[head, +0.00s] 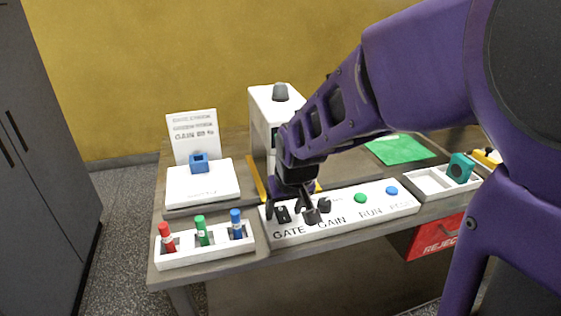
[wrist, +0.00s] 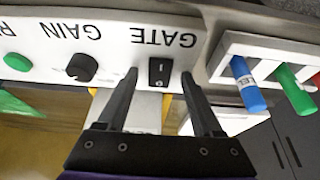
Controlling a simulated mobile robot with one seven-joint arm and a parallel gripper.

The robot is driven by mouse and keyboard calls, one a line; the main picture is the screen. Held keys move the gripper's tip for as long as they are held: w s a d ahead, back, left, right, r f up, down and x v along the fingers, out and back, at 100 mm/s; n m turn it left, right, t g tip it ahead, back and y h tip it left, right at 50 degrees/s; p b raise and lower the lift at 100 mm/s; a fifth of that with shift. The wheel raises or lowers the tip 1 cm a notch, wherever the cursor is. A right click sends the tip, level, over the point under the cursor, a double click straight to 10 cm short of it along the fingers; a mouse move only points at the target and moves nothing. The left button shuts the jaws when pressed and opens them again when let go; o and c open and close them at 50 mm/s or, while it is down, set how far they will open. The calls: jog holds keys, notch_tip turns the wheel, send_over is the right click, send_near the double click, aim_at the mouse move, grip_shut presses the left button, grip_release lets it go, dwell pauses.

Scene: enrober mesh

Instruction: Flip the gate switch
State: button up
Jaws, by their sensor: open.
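The gate switch (wrist: 160,71) is a small black rocker marked with a line and a circle. It sits on the white control panel (wrist: 110,58) beside the word GATE, upside down in the wrist view. In the head view the switch (head: 283,214) is at the panel's left end, close to my fingers. My gripper (wrist: 158,76) is open and empty, with one fingertip on either side of the switch in the wrist view. In the head view my gripper (head: 291,216) hangs over the GATE and GAIN part of the panel. Whether the fingers touch the panel cannot be told.
The black GAIN knob (wrist: 82,67) is close beside one finger. A white rack (head: 205,256) with red, green and blue markers stands left of the panel. A green RUN button (head: 361,198) and blue button (head: 392,190) are farther right. A white machine (head: 262,110) stands behind.

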jog(key=shift+c, duration=0.3)
grip_shut()
jog(key=shift+r, duration=0.15)
jog(key=p, duration=0.1)
jog(key=g+p, duration=0.1)
jog(key=shift+w+r+p, duration=0.15)
jog(key=shift+r+p, duration=0.1)
jog(key=shift+p, duration=0.15)
jog(key=shift+w+a+g+h+p, duration=0.1)
jog(key=shift+w+g+h+p, duration=0.2)
jog(key=shift+p, duration=0.75)
jog(key=shift+f+g+p, duration=0.2)
jog(key=shift+g+p, duration=0.25)
jog(key=shift+g, duration=0.05)
jog(key=shift+o, duration=0.3)
grip_release()
